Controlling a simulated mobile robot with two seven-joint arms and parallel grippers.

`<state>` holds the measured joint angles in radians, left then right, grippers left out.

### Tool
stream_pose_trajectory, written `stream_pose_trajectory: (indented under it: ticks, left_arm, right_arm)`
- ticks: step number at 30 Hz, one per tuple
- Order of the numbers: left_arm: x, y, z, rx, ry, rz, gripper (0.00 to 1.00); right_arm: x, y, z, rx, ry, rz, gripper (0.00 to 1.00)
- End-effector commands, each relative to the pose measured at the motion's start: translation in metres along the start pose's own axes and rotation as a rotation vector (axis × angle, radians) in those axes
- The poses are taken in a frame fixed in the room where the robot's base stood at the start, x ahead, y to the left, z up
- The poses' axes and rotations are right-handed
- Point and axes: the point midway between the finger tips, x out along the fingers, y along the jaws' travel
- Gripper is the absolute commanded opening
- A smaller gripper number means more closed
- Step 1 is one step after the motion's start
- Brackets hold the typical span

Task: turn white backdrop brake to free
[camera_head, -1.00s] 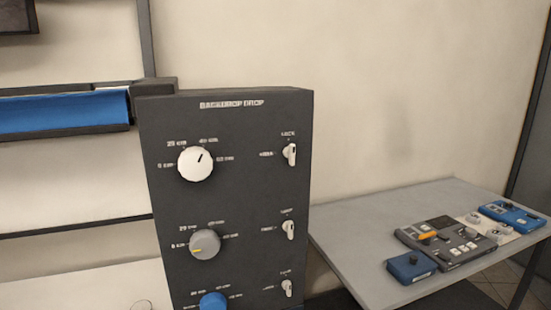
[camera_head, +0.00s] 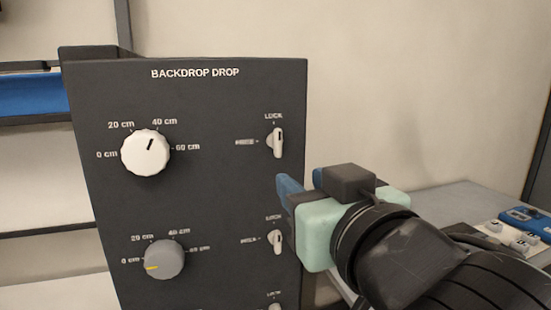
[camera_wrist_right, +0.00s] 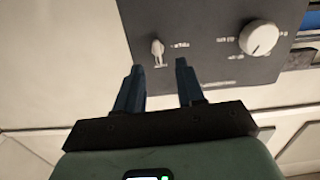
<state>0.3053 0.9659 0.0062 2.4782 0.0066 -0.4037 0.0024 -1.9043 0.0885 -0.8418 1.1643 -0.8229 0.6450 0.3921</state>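The dark panel marked BACKDROP DROP (camera_head: 215,220) stands before me. Its top row has a white drop knob (camera_head: 146,152) and a small white brake lever (camera_head: 276,143). The lever is upright, with LOCK printed above it and FREE, blurred, to its left. My right gripper (camera_head: 284,186) is just below and right of that lever, apart from it. In the right wrist view the gripper (camera_wrist_right: 159,72) is open and empty, with the brake lever (camera_wrist_right: 157,50) beyond the gap between its blue fingers. The white knob (camera_wrist_right: 259,38) shows to the right there. My left gripper is out of view.
A grey knob (camera_head: 164,259) and a second white lever (camera_head: 277,241) are in the row below, the lever close to my right gripper. A third lever is cut off at the bottom. A table with blue and grey devices (camera_head: 522,220) stands at the right, partly hidden by my arm.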

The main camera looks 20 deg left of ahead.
Motion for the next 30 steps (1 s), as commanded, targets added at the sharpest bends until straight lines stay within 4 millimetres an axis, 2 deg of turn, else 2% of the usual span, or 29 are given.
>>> stream_pose_trajectory:
  ticks: [1, 3, 8, 13, 24, 30]
  left_arm:
    - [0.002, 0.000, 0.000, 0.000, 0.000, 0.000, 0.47]
    - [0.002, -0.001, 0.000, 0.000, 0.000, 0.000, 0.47]
    - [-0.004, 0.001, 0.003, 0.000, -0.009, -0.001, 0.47]
    - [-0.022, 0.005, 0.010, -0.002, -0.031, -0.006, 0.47]
    - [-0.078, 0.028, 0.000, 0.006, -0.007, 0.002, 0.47]
    - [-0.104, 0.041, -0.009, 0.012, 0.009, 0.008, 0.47]
  right_arm:
    - [-0.010, 0.003, -0.010, 0.019, 0.022, -0.005, 0.38]
    - [-0.017, 0.008, -0.017, 0.032, 0.035, -0.002, 0.38]
    - [-0.013, 0.010, -0.024, 0.038, 0.041, 0.000, 0.38]
    - [0.011, 0.010, -0.027, 0.035, 0.040, 0.002, 0.38]
    - [0.071, 0.010, -0.031, 0.034, 0.041, 0.001, 0.38]
    - [0.098, 0.010, -0.031, 0.035, 0.042, 0.000, 0.38]
